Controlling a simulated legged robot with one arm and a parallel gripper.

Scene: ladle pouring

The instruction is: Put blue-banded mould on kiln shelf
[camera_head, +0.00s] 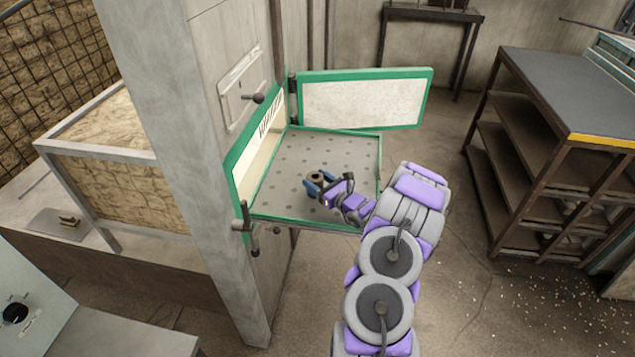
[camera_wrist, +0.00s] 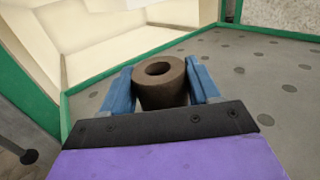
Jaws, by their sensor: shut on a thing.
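The mould is a brown cylinder with a round hole in its top. It shows in the head view (camera_head: 316,176) and in the middle of the wrist view (camera_wrist: 160,94). My gripper (camera_head: 319,183) is shut on it, with one blue finger on each side in the wrist view (camera_wrist: 161,76). The mould looks upright. I see no blue band on it; the fingers hide its sides. The kiln shelf (camera_head: 290,165) is a grey, dotted plate with a green edge, also in the wrist view (camera_wrist: 255,85). The mould is over its front part; I cannot tell whether it touches.
A green-framed door panel (camera_head: 365,98) stands open behind the shelf. Another green-edged cream panel (camera_head: 260,130) borders its left side, beside a concrete pillar (camera_head: 175,150). The shelf's back and left are bare. A rack (camera_head: 560,100) stands at right.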

